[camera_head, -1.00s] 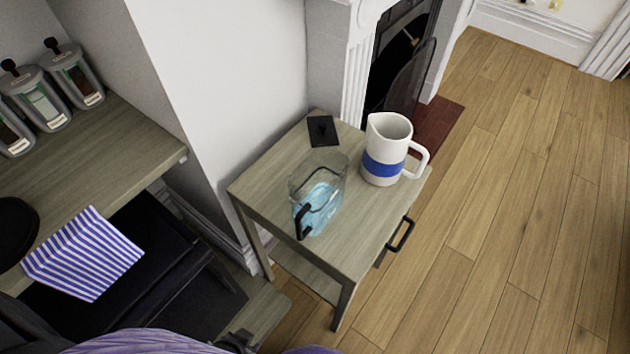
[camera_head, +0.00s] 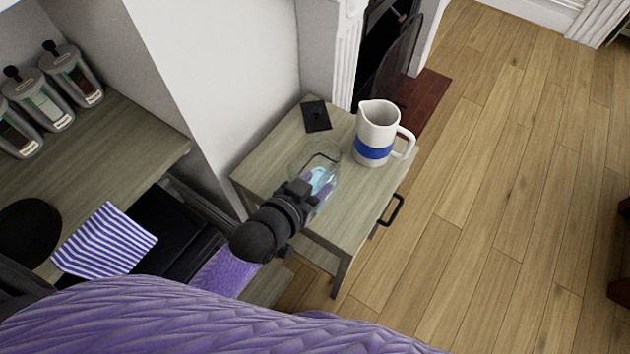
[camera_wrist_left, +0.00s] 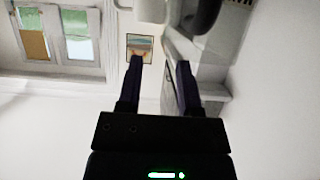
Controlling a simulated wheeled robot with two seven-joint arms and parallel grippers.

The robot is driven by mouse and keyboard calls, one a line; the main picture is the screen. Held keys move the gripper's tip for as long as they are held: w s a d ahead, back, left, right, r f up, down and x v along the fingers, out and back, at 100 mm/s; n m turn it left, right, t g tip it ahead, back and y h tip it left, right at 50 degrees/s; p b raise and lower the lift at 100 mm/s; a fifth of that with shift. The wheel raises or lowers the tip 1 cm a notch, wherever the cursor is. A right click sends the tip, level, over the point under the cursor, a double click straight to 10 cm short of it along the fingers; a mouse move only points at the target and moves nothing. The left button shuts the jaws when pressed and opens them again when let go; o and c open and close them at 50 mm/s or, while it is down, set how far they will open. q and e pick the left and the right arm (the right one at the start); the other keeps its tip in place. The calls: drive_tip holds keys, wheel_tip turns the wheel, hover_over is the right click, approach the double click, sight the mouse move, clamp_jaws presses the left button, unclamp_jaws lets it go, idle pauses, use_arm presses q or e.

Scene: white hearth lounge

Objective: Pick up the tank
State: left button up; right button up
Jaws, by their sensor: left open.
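The tank (camera_head: 324,160) is a clear container with light blue contents and, in the earlier head view, a black handle. It stands on a small wooden side table (camera_head: 263,172). My left gripper (camera_head: 314,188) is open at the near side of the tank in the head view and covers its lower part and handle. I cannot tell whether it touches the tank. The wrist view shows its two fingers (camera_wrist_left: 160,68) apart, with nothing clearly held between them. My right gripper is not in view.
A white jug with a blue band (camera_head: 376,140) stands right of the tank. A flat black object (camera_head: 316,116) lies at the table's back. A shelf (camera_head: 120,150) with several canisters and a striped cloth (camera_head: 104,241) are at left.

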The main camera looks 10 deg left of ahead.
sight(327, 171)
use_arm(q)
drive_tip(key=b+x, duration=0.1)
drive_tip(key=x, duration=0.4)
drive_tip(key=shift+a+b, duration=0.25)
drive_tip(key=shift+b, duration=0.15)
drive_tip(key=shift+w+d, duration=0.1)
drive_tip(key=shift+w, duration=0.05)
drive_tip(key=shift+r, duration=0.15)
drive_tip(key=shift+c, duration=0.2)
clamp_jaws()
idle(0.4)
